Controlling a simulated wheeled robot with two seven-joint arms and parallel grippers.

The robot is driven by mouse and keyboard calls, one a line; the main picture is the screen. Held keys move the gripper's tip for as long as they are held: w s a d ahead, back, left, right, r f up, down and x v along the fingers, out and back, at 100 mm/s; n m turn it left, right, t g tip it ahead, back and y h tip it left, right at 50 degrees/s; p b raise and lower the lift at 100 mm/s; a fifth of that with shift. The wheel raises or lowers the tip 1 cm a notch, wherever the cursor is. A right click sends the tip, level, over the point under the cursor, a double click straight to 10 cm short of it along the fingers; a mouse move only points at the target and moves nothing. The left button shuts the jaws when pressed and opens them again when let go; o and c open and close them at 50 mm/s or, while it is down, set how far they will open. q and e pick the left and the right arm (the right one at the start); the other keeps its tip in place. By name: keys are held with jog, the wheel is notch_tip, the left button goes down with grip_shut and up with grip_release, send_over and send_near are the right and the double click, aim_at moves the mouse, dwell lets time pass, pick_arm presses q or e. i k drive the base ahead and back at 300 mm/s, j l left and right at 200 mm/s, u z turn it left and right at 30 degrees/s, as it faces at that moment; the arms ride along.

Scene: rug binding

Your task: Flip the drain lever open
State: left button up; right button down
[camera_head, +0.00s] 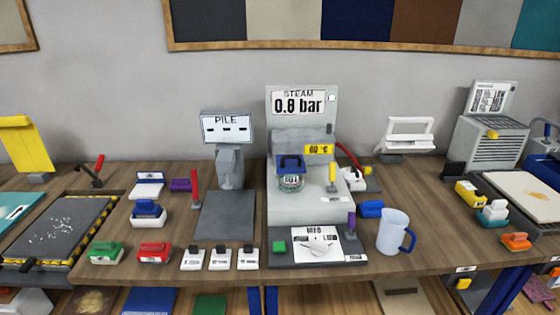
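The grey steam station (306,205) stands mid-table, with a display reading "STEAM 0.8 bar" (298,102) and a smaller yellow one (319,150). A short yellow lever (332,176) stands roughly upright on its front right, above a small white label. A purple lever (350,227) stands upright at the right of the station's lower plate, near another small label. I cannot read either label, so I cannot tell which is the drain lever. A red curved handle (348,156) is at the station's right side. Neither of my grippers is in view.
Left are a grey pad (225,215), a red lever (195,188) and several small white blocks. Bare wood shows between mug and right-hand machine.

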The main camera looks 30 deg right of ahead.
aim_at(351, 215)
jog(key=l+z, duration=0.15)
jog(key=z, duration=1.4)
jog(key=i+l+u, duration=0.2)
jog(key=l, duration=0.8)
jog(key=i+l+u, duration=0.25)
jog(key=l, duration=0.8)
jog(key=l+u, duration=0.2)
jog(key=l, duration=0.85)
